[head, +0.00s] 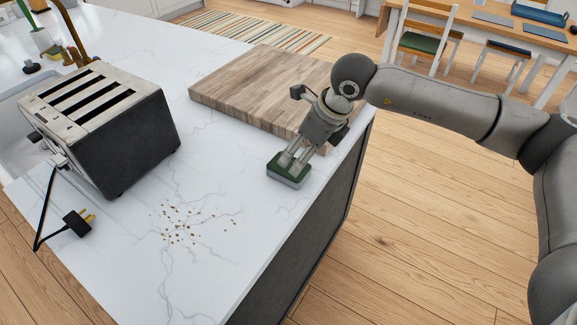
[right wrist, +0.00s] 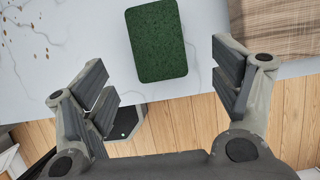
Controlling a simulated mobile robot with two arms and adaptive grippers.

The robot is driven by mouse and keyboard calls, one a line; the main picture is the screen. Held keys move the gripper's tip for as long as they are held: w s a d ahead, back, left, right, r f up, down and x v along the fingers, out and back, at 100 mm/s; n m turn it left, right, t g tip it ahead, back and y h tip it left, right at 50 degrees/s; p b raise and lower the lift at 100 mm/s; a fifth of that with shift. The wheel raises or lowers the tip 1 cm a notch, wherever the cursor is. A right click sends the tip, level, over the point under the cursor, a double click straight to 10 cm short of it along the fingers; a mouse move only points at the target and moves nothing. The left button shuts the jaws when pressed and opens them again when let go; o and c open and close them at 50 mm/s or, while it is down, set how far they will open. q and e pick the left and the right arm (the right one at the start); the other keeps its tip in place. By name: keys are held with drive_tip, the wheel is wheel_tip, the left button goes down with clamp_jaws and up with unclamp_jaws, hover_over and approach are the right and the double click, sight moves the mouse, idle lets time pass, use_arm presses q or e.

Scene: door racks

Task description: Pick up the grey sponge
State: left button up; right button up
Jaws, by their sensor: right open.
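The sponge (head: 289,172) has a dark green top and a grey lower part. It lies on the white marble countertop (head: 228,180), near its right edge. In the right wrist view the sponge (right wrist: 157,41) shows its green top, ahead of and between the open fingers. My right gripper (head: 291,160) is just above the sponge in the head view, pointing down at it. In the right wrist view the right gripper (right wrist: 164,88) is open with nothing between its pads. My left gripper is not in view.
A wooden cutting board (head: 250,85) lies just behind the sponge. A black and silver toaster (head: 105,125) stands at the left, with its plug (head: 78,223) on the counter. Brown crumbs (head: 182,225) lie in front of the sponge. The counter's right edge is close.

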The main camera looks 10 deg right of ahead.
sight(290, 166)
drive_tip(key=shift+w+a+f, duration=0.25)
drive_tip(key=shift+w+f, duration=0.05)
drive_tip(key=shift+f, duration=0.35)
drive_tip(key=shift+a+f+p, duration=0.2)
drive_tip(key=shift+f+p, duration=0.1)
drive_tip(key=shift+p, duration=0.15)
drive_tip(key=p+x, duration=0.1)
drive_tip(key=x, duration=0.3)
drive_tip(key=shift+w+a+p, duration=0.15)
drive_tip(key=shift+a+p, duration=0.05)
drive_tip(key=shift+p, duration=0.1)
drive_tip(key=shift+f, duration=0.15)
drive_tip(key=shift+f+b, duration=0.25)
drive_tip(key=shift+b, duration=0.35)
drive_tip(key=c, duration=0.8)
